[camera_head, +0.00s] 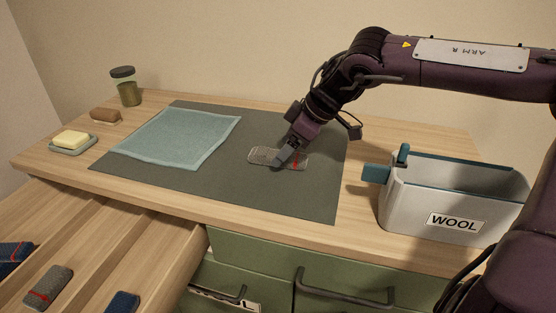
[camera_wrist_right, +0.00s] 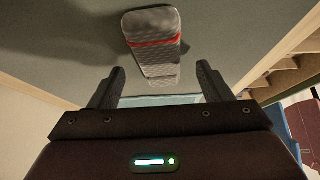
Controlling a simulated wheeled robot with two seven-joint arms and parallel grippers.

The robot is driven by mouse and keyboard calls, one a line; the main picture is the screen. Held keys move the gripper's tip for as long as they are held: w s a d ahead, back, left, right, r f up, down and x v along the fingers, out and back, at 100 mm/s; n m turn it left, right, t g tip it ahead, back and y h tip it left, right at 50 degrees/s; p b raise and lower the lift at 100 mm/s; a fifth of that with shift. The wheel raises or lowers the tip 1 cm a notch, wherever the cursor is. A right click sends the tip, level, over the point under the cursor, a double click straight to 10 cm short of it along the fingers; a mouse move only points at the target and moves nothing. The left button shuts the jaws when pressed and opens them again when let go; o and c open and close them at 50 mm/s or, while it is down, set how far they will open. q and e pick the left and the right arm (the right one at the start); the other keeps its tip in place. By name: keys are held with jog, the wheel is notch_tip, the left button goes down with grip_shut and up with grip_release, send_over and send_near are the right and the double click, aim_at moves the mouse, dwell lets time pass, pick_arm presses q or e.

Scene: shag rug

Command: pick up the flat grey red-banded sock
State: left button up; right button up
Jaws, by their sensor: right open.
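The flat grey red-banded sock (camera_head: 263,154) lies on the dark grey mat (camera_head: 310,195) on the dresser top. In the right wrist view the sock (camera_wrist_right: 155,50) shows its red band toward the upper end. My right gripper (camera_head: 284,163) is over the sock in the head view and hides part of it. In the right wrist view its two fingers (camera_wrist_right: 158,85) stand apart, with the sock's lower part between them. I cannot tell whether they touch it. My left gripper is not in view.
A teal cloth (camera_head: 180,137) lies left of the sock. A white bin labelled WOOL (camera_head: 425,205) stands at right. An open drawer (camera_head: 130,240) at lower left holds another grey red-banded sock (camera_head: 47,286) and blue ones. A soap dish (camera_head: 73,146), brush (camera_head: 105,116) and jar (camera_head: 126,90) stand at far left.

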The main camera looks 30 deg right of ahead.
jog(key=shift+x, duration=1)
jog(key=c, duration=1.1)
jog(key=shift+o, duration=0.2)
